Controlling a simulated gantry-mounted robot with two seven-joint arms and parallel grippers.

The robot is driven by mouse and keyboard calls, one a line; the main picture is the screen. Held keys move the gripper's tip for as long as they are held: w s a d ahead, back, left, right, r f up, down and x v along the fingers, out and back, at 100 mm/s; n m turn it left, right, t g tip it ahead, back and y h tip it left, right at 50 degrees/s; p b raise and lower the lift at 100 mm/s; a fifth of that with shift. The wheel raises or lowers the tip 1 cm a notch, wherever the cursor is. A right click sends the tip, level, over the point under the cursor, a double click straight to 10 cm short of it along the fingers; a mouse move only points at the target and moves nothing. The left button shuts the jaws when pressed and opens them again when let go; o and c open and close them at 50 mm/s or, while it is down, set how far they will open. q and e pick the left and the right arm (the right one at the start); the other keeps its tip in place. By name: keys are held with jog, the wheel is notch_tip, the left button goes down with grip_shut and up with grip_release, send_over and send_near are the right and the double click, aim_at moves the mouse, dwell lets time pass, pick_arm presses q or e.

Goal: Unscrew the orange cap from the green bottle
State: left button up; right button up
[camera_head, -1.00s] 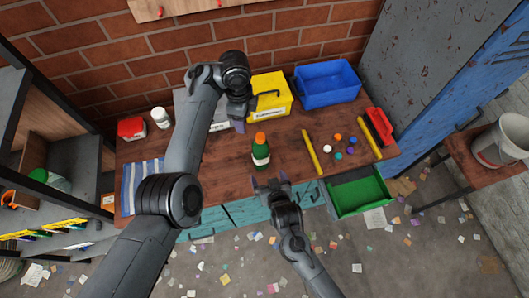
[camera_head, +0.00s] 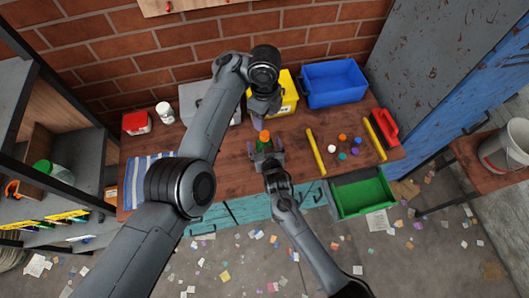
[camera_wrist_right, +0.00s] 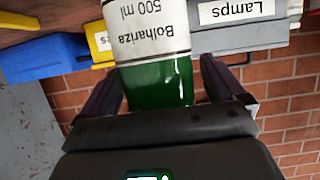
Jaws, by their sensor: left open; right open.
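The green bottle (camera_head: 263,146) stands upright on the wooden bench, its orange cap (camera_head: 265,135) on top. In the right wrist view the bottle (camera_wrist_right: 158,80) shows large and upside down, with a white label reading "Bolhariza 500 ml". My right gripper (camera_head: 266,151) is open, with one finger on either side of the bottle; in the right wrist view a gap shows beside its body. My left gripper (camera_head: 261,121) is open just above the cap, pointing down. Its fingers are partly hidden, and I cannot tell whether they touch the cap.
Behind are a grey bin (camera_head: 208,103), a yellow bin (camera_head: 288,101) and a blue bin (camera_head: 335,84). Yellow bars (camera_head: 316,153) flank several small coloured pieces on the right. A green tray (camera_head: 362,198) sits at the front right. A striped cloth (camera_head: 148,173) lies on the left.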

jog(key=shift+w+a+f, duration=0.15)
jog(key=shift+w+f, duration=0.1)
jog(key=shift+w, duration=0.4)
jog(key=shift+c, duration=0.4)
